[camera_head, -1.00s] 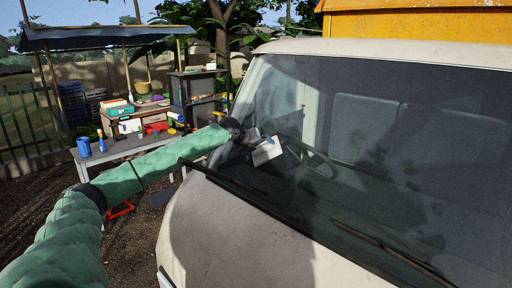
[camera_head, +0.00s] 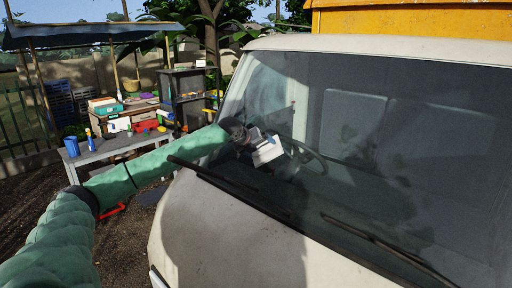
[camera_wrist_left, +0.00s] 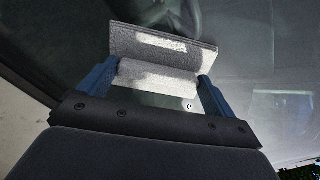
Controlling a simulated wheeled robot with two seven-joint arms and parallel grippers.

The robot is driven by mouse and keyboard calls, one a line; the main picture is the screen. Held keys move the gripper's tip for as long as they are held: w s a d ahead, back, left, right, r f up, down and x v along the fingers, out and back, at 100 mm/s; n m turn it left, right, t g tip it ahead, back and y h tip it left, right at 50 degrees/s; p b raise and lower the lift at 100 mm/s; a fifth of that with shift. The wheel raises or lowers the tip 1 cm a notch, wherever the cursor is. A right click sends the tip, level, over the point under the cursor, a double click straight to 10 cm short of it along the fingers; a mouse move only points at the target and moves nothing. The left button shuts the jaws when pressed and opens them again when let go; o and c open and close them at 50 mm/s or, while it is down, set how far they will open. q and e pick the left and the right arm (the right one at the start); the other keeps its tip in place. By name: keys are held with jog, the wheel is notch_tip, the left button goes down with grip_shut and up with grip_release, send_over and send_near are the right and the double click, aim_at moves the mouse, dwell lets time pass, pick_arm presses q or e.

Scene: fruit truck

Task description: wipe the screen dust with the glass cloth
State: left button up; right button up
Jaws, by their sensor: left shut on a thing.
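The truck's windshield (camera_head: 375,140) fills the right half of the head view, with blotchy smudges and a dull haze over the glass. My left gripper (camera_head: 252,140) is at the left part of the windshield, shut on a pale grey and white cloth (camera_head: 267,152). In the left wrist view the cloth (camera_wrist_left: 163,45) looks like a folded pad between the two blue fingers of the gripper (camera_wrist_left: 158,78). It lies close against the glass; I cannot tell whether it touches. A paler haze (camera_wrist_left: 285,60) shows on the glass to its right. My right gripper is not in view.
Two black wipers (camera_head: 212,178) (camera_head: 385,245) lie along the windshield's lower edge, one just below my left gripper. The white hood (camera_head: 220,225) is below. A table (camera_head: 115,150) with boxes and a blue cup (camera_head: 71,146) stands at the left.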

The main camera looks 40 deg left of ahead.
pick_arm(q)
jog(key=shift+s+d, duration=0.2)
jog(key=shift+d, duration=1.75)
jog(key=shift+s+d, duration=0.15)
jog(key=shift+d, duration=1.8)
jog(key=shift+s+r, duration=0.1)
jog(key=shift+v, duration=2.95)
jog(key=v, duration=0.3)
